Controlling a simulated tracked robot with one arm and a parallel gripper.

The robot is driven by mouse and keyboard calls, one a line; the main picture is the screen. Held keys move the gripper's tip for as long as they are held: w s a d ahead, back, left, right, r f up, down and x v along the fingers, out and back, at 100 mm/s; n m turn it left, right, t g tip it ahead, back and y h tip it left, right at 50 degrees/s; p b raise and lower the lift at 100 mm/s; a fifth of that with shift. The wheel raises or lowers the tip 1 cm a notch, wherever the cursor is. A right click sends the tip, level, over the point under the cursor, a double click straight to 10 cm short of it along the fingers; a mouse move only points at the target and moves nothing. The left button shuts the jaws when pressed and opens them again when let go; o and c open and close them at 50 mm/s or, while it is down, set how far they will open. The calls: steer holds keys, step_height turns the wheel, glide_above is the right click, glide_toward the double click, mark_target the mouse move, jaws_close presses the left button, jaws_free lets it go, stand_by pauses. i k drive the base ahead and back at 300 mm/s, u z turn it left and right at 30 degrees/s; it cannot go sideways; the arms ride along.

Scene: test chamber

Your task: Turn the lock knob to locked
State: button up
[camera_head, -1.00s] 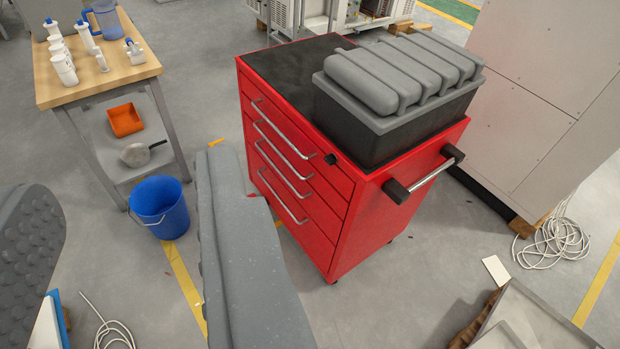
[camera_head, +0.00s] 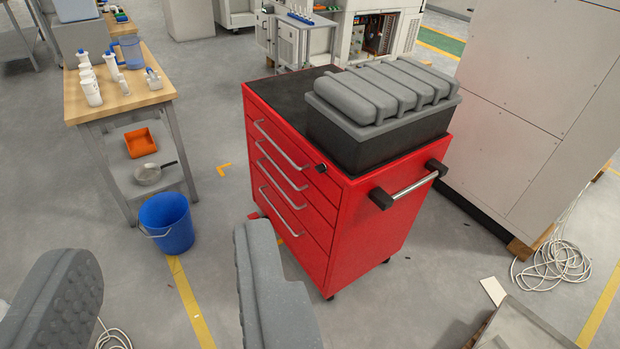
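The red tool cabinet (camera_head: 372,240) stands in the middle of the view, with several drawers on its left face. A small black lock knob (camera_head: 321,168) is near the top right corner of that drawer face. It is too small to tell which way it is turned. My gripper (camera_head: 168,240) shows as two thick grey fingers at the bottom left, spread wide apart and empty. The right finger overlaps the floor in front of the cabinet's lower left; the gripper is well to the lower left of the knob and not touching it.
A black box with a grey ribbed lid (camera_head: 384,90) sits on the cabinet. A side handle (camera_head: 414,186) sticks out at right. A blue bucket (camera_head: 166,222) and a wooden-topped table (camera_head: 125,98) stand left. Cable coils (camera_head: 553,262) and a tray lie right.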

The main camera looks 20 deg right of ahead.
mark_target(320, 168)
steer(key=z, duration=0.1)
steer(key=i, duration=0.95)
steer(key=u, duration=0.1)
